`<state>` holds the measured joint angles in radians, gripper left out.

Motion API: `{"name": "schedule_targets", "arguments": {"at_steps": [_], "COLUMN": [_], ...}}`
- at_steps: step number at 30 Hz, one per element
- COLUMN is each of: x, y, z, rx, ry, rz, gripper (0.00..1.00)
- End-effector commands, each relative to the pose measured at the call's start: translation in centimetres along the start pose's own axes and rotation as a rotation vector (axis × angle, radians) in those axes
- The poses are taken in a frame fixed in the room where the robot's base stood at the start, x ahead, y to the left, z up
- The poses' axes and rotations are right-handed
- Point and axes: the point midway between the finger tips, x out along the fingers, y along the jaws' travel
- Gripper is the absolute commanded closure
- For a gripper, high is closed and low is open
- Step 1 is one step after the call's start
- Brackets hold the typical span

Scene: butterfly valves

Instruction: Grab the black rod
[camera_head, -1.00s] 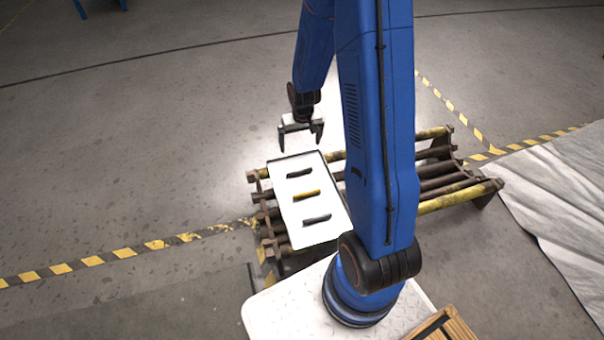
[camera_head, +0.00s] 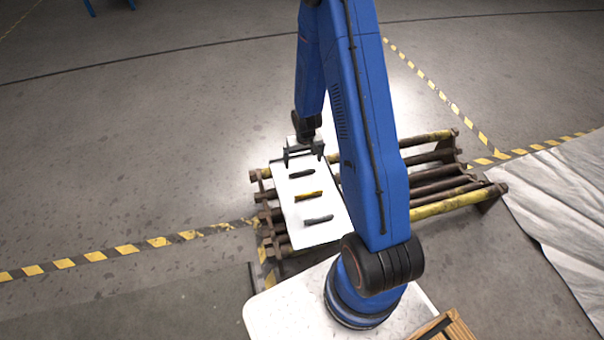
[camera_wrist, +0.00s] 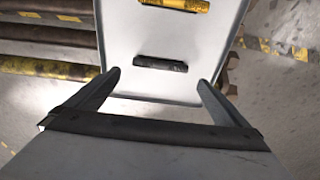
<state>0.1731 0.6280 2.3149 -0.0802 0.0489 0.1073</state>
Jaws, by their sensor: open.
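The black rod (camera_head: 301,174) lies flat on a white tray (camera_head: 288,213), at the tray's far end. A yellow rod (camera_head: 309,195) and a grey rod (camera_head: 318,219) lie on the same tray, nearer my base. My gripper (camera_head: 304,160) is open and empty, just beyond the black rod and apparently above the tray's far end. In the wrist view, the black rod (camera_wrist: 161,64) lies crosswise just ahead of the gap between my open fingertips (camera_wrist: 160,78). The yellow rod (camera_wrist: 180,4) is cut off at that view's top edge.
The tray sits on a rack of rusty and yellow pipes (camera_head: 440,208). A whitish sheet (camera_head: 560,200) covers the floor at right. A wooden crate (camera_head: 450,328) stands at the bottom edge. Striped tape (camera_head: 125,250) marks the floor.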

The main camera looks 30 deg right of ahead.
Motion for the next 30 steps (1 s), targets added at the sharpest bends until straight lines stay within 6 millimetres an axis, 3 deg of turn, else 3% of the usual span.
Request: {"name": "schedule_targets", "arguments": {"at_steps": [7,30], "x": [2.7,3.8], "y": [0.0,-0.1], "z": [0.0,0.0], "rx": [-0.001,-0.001], "ry": [-0.001,0.001], "rz": [-0.003,-0.002], "gripper": [0.0,0.0]}}
